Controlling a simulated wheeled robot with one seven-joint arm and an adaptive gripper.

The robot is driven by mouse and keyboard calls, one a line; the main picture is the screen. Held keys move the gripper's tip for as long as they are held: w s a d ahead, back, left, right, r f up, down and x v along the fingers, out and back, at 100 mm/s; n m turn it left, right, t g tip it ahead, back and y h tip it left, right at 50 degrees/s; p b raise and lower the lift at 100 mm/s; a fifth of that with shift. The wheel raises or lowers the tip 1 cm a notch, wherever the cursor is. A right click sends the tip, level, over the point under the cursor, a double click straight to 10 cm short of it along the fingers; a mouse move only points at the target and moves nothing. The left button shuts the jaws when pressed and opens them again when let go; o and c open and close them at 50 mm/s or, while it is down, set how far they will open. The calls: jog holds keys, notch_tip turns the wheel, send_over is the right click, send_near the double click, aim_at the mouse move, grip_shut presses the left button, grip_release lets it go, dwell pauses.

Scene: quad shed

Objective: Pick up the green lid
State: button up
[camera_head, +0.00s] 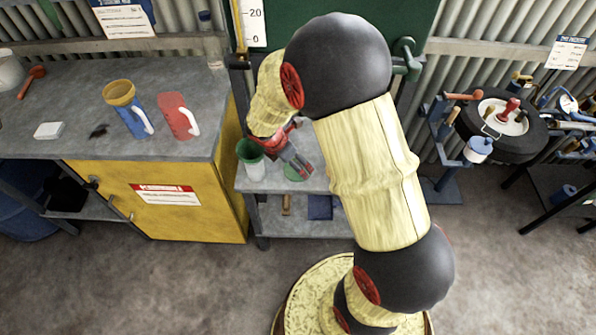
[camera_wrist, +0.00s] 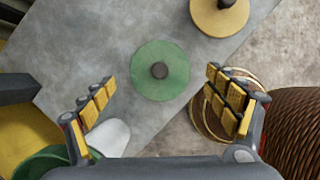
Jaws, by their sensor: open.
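The green lid (camera_wrist: 145,82) is a flat round disc with a dark knob in its middle. It lies on the small grey table (camera_wrist: 75,60), near the table's edge. In the head view the lid (camera_head: 292,174) is partly hidden by my gripper (camera_head: 298,158). In the wrist view my gripper (camera_wrist: 160,80) is open, with its yellow-padded fingers wide apart and nothing between them. The lid shows between and beyond the fingertips, apart from both.
A yellow lid (camera_wrist: 207,17) with a dark knob lies near the green one. A green and white cup (camera_head: 251,158) stands at the table's left.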

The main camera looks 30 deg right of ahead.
aim_at(290, 173)
jog(key=x, duration=0.1)
jog(key=b+x, duration=0.1)
jog(key=x, duration=0.1)
jog(key=b+x, duration=0.1)
jog(key=x, duration=0.1)
jog(key=shift+a+f, duration=0.1)
jog(key=shift+a, duration=0.2)
jog(key=shift+c, duration=0.3)
jog(key=c, duration=0.7)
